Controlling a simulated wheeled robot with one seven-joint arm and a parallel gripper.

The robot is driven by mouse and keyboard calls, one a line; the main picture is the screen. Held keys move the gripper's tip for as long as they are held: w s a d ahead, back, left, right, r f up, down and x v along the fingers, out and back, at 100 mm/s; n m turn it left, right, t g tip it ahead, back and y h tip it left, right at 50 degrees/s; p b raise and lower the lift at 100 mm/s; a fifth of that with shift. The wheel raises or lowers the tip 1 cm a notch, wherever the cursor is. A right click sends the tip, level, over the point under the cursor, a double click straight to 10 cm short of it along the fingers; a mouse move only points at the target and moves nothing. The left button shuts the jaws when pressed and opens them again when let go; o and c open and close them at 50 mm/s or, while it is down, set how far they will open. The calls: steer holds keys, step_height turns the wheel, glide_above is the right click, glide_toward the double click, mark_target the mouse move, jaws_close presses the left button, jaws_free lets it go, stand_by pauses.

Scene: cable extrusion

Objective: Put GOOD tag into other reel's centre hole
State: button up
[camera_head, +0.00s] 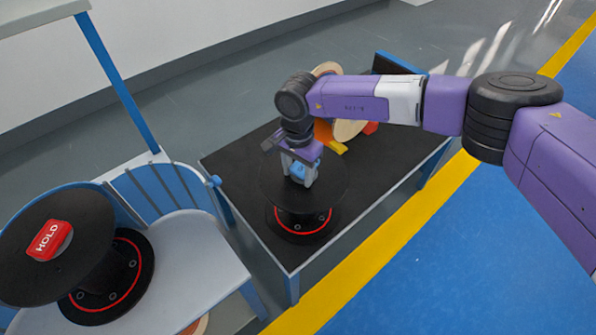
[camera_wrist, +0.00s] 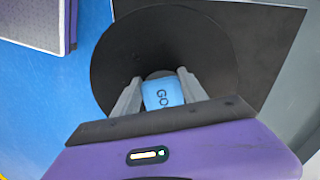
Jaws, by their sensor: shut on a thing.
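My gripper (camera_wrist: 157,92) is shut on the blue GOOD tag (camera_wrist: 162,94), of which only the letters "GO" show in the wrist view. In the head view the tag (camera_head: 298,171) is a small blue patch between the fingers. The gripper points down over the middle of a black reel (camera_head: 325,195) that stands upright on the dark table. The fingers and tag hide most of this reel's centre hole, so I cannot tell whether the tag is inside it or above it. Another black reel (camera_head: 70,225) at the left has a red HOLD tag (camera_head: 49,240) on its top.
The HOLD reel stands on a pale bench (camera_head: 195,265) with a blue slatted rail (camera_head: 165,187). Behind my gripper on the dark table (camera_head: 240,165) are a wooden reel (camera_head: 346,130) and small orange, yellow and red items. The table's front right is clear.

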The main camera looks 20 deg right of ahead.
steer(key=shift+f, duration=0.45)
steer(key=shift+s+f+b, duration=0.15)
steer(key=shift+f+b, duration=0.25)
steer(key=shift+b, duration=0.1)
steer(key=shift+r+p, duration=0.65)
steer(key=shift+r, duration=0.2)
steer(key=shift+a+r, duration=0.15)
stand_by(0.4)
